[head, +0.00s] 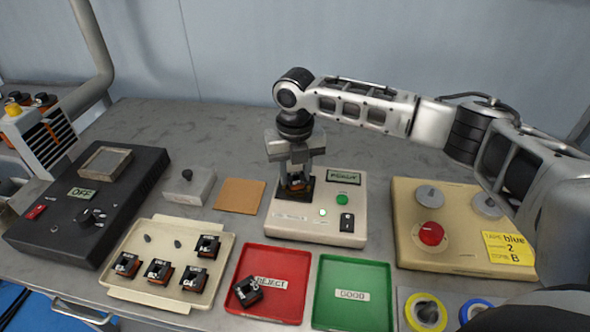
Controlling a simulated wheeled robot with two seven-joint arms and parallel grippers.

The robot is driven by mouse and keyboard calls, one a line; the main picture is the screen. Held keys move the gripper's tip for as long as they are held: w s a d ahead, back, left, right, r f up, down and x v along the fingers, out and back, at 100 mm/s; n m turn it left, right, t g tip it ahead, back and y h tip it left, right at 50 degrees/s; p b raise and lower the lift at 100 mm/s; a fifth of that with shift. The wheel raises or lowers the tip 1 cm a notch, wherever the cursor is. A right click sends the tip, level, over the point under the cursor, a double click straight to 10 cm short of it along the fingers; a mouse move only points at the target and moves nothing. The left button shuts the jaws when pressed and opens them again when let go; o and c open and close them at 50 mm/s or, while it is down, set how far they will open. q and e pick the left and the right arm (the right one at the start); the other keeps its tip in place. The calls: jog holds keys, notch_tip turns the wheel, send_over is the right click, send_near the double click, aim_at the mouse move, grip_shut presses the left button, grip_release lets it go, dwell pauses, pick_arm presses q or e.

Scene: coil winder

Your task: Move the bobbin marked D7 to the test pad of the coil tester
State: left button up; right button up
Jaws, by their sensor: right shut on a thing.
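The coil tester (318,229) is a beige box with a small display, a green button, a lit green lamp and a black switch. Its dark test pad (282,197) is at the upper left of its top. My right gripper (295,180) points straight down over the pad and is shut on a dark bobbin with orange windings (296,184). The bobbin is at the pad; I cannot tell whether it rests on it. Its mark is hidden by the fingers, so I cannot read whether it is D7. My left gripper is not in view.
A cream tray (143,234) holds several bobbins. The red reject tray (287,262) holds one tilted bobbin (248,291); the green good tray (353,271) is empty. A black device (120,180) stands left, a beige box with knobs (425,205) right. Bare table lies behind.

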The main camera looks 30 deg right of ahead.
aim_at(295, 173)
jog(key=o, duration=1)
jog(key=shift+f, duration=0.1)
notch_tip(295, 173, up, 12)
jog(key=shift+r+b, duration=0.15)
jog(key=shift+b, duration=0.15)
